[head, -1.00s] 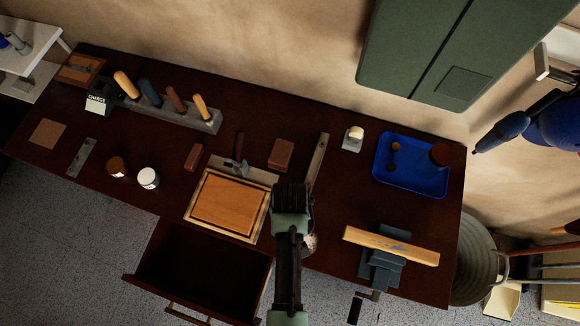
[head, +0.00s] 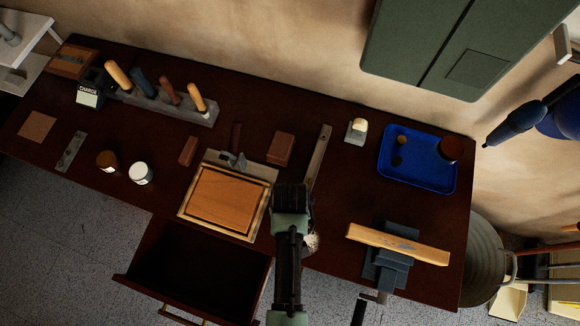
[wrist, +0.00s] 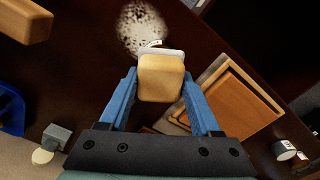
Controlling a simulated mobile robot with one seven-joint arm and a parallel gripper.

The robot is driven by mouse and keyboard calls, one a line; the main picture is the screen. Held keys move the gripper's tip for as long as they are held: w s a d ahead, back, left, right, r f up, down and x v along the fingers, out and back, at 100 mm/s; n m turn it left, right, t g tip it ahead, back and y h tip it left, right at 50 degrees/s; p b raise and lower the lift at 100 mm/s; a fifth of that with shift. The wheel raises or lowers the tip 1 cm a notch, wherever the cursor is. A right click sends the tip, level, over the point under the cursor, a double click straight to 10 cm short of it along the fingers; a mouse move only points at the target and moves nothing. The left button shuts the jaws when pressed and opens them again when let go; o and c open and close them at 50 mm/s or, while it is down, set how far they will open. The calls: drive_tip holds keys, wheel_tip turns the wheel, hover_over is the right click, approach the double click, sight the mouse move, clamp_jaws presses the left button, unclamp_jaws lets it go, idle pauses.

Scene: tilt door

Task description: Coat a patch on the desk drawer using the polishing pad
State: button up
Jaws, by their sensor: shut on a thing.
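My gripper (wrist: 160,88) has blue fingers and is shut on the polishing pad (wrist: 160,77), a tan block with a white underside, in the wrist view. A pale speckled patch (wrist: 143,28) lies on the dark brown surface just beyond the pad. The same patch (head: 312,243) shows in the head view, partly behind my arm. I cannot tell whether the pad touches the surface. The desk drawer (head: 190,268) is pulled open at the front left and looks empty. In the head view my arm hides the pad and fingers.
A framed wooden board (head: 227,198) lies left of my arm. A light plank (head: 398,243) sits on a grey vise (head: 385,270) at right. A blue tray (head: 418,181), a metal bar (head: 318,160) and a tool rack (head: 170,105) stand farther back. Bare desk lies right of the patch.

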drive_tip(key=shift+f, duration=0.6)
idle(1.8)
drive_tip(key=shift+r, duration=0.1)
wheel_tip(320, 180, up, 7)
drive_tip(key=p, duration=0.7)
idle(0.9)
drive_tip(key=w+r+m+b, duration=0.2)
drive_tip(key=w+r+b, duration=0.3)
drive_tip(key=w+b, duration=0.2)
drive_tip(key=shift+r+b, duration=0.4)
drive_tip(key=shift+b, duration=0.85)
